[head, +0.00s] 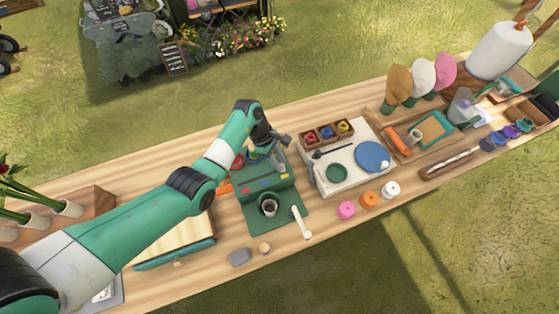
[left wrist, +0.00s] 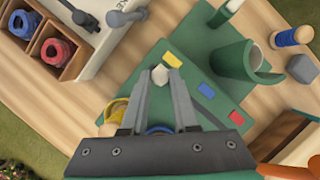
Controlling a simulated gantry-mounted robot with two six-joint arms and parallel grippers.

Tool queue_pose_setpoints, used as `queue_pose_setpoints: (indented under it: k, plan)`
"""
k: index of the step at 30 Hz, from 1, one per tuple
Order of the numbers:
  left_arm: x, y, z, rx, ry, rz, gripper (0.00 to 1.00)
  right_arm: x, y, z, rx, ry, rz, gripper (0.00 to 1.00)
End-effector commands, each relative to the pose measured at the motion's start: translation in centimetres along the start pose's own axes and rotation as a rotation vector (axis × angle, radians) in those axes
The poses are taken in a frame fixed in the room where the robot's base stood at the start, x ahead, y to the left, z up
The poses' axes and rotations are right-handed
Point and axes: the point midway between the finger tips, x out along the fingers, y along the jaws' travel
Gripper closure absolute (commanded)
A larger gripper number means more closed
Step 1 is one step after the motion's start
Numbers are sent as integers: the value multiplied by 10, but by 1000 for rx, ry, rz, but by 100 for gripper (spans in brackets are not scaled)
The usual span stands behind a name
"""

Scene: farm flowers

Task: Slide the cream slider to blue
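The cream slider (left wrist: 160,75) is a small pale knob on the green box (left wrist: 190,75), beside the yellow mark (left wrist: 172,60) in the left wrist view. The blue mark (left wrist: 207,91) lies further along the same row, with the red mark (left wrist: 236,117) beyond it. My left gripper (left wrist: 161,72) is over the box with its fingers apart, one on each side of the slider. I see no clear contact. In the head view, the green box (head: 264,183) sits on the table below my left gripper (head: 264,152), which hides the slider. My right gripper is out of view.
A green cup (left wrist: 235,65) stands on the base near the box. A white board (head: 350,178) with a blue disc (head: 372,156) is to the right. A grey block (head: 239,257) lies in front.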

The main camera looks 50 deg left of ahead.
Motion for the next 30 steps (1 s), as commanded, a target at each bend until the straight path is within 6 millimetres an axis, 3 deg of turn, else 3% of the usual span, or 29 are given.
queue_pose_setpoints:
  k: [2, 30]
  plan:
    - [0, 0, 0, 0, -1, 0, 100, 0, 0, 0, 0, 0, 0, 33]
    - [0, 0, 0, 0, -1, 0, 100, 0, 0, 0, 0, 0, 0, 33]
